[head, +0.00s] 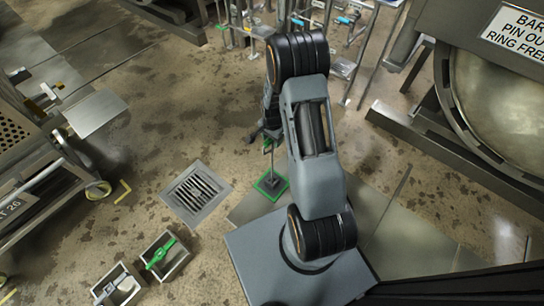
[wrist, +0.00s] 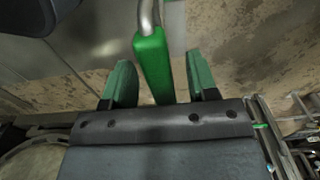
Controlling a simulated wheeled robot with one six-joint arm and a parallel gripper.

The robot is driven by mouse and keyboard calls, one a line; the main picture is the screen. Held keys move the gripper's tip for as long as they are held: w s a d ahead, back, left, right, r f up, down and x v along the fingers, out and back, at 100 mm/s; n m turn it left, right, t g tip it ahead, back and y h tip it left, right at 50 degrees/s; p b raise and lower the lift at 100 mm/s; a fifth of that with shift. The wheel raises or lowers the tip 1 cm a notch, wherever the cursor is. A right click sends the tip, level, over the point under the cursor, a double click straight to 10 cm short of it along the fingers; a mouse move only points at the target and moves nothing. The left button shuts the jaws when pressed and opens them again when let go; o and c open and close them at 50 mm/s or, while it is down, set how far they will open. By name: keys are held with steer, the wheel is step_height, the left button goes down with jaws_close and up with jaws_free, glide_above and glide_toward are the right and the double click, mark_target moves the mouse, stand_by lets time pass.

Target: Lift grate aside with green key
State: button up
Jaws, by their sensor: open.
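The grate (head: 197,190), a slotted metal square, lies in its floor frame left of my arm in the head view. The green key (wrist: 152,62) has a green grip and a bent metal rod in the wrist view. Its grip lies between the two green fingers of my gripper (wrist: 162,84), with gaps on both sides. In the head view the key (head: 268,147) appears upright at a small dark base inside a green floor square (head: 270,184). My gripper (head: 262,135) is open around the grip, partly hidden by my arm.
Two small open bins stand at the lower left, one with a green-handled item (head: 160,252), one with a pale item (head: 120,287). A metal rack (head: 20,140) is at left. A large round vessel door (head: 500,95) is at right. Floor around the grate is clear.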

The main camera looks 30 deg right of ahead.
steer(key=shift+f, duration=0.35)
stand_by(0.6)
jaws_close()
stand_by(0.5)
